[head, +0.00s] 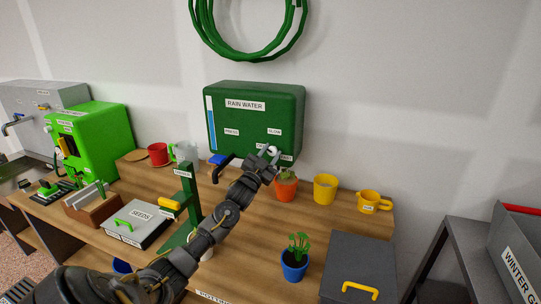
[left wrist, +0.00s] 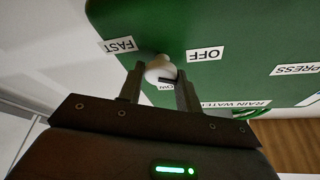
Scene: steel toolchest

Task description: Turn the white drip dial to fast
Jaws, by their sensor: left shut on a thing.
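The white drip dial (left wrist: 160,69) is on the front of the green rain water tank (head: 223,110). My left gripper (head: 269,153) is shut on the dial, with one finger on either side of it in the left wrist view. In that view the FAST label (left wrist: 119,46) is left of the dial and the OFF label (left wrist: 205,54) is to its right. A dark mark on the dial faces a partly hidden label ending in "OW", between the fingers. The head view shows a SLOW label (head: 274,131) above the dial (head: 274,150). My right gripper is not in view.
An orange pot (head: 286,189) stands just below my left gripper, with a yellow pot (head: 325,189) and a yellow cup (head: 374,202) to its right. A green stand (head: 186,195) is left of my forearm. A blue potted plant (head: 295,263) stands nearer the front.

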